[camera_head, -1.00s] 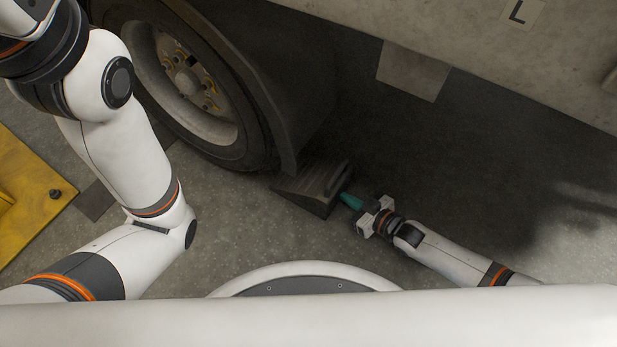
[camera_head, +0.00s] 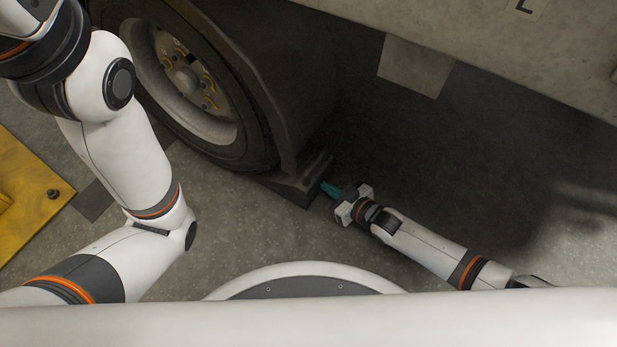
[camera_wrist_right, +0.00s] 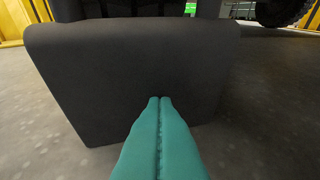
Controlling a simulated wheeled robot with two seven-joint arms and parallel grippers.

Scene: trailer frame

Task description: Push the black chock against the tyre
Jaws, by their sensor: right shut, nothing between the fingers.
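The black chock (camera_head: 294,190) lies on the floor at the lower right of the tyre (camera_head: 248,153) in the head view. Its far side is under the tyre's edge and the dark mudguard, so I cannot tell whether it touches the tyre. My right gripper (camera_head: 331,189) has teal fingers, shut and empty, at the chock's right end. In the right wrist view the chock's flat dark back face (camera_wrist_right: 130,75) fills the middle, and the shut fingertips (camera_wrist_right: 160,100) are at or very near it. My left arm is at the left, but its gripper is out of view.
The trailer's pale side (camera_head: 500,50) spans the top right, with deep shadow on the floor beneath it. A yellow platform (camera_head: 30,200) with a black knob stands at the left edge. The concrete floor (camera_head: 240,230) in front of the tyre is clear.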

